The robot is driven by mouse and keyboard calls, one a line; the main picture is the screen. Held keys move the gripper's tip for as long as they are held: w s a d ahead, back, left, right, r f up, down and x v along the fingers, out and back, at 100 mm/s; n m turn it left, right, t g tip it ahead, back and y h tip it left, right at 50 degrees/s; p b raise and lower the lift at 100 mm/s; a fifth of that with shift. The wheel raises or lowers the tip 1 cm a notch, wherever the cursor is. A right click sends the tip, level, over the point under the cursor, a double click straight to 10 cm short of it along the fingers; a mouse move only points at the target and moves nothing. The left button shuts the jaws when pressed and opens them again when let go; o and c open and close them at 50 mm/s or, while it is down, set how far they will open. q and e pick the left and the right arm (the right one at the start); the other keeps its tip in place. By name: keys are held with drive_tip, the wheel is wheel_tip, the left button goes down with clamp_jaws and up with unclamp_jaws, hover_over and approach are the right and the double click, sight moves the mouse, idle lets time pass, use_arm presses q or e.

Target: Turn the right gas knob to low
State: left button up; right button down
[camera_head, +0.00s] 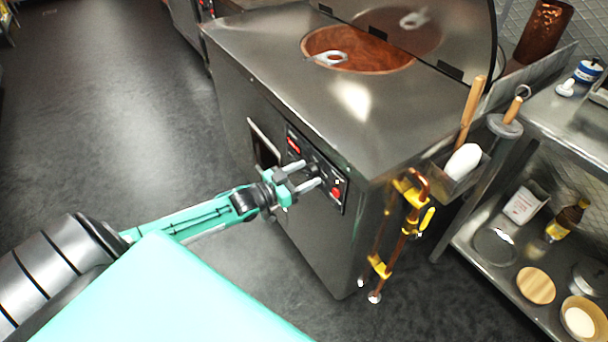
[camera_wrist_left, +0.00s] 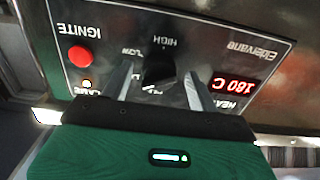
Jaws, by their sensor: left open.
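The control panel (camera_head: 293,133) is on the front of the steel tandoor. My left gripper (camera_head: 309,174) is in front of it, its fingers pointing at the panel. In the left wrist view the panel appears upside down, and a black knob (camera_wrist_left: 158,68) sits between the two open fingers (camera_wrist_left: 158,78). The fingers are apart, one on each side of the knob; I cannot tell whether either touches it. The words HIGH and LOW show by the knob. Only one knob is clearly visible, and its pointer is hard to read. My right gripper is out of view.
A copper gas pipe with yellow fittings (camera_head: 380,266) runs down the tandoor's right side. A steel shelf (camera_head: 470,250) stands right. The floor at left is clear.

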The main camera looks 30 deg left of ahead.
use_arm(q)
drive_tip(key=c, duration=1)
drive_tip(key=shift+o, duration=0.2)
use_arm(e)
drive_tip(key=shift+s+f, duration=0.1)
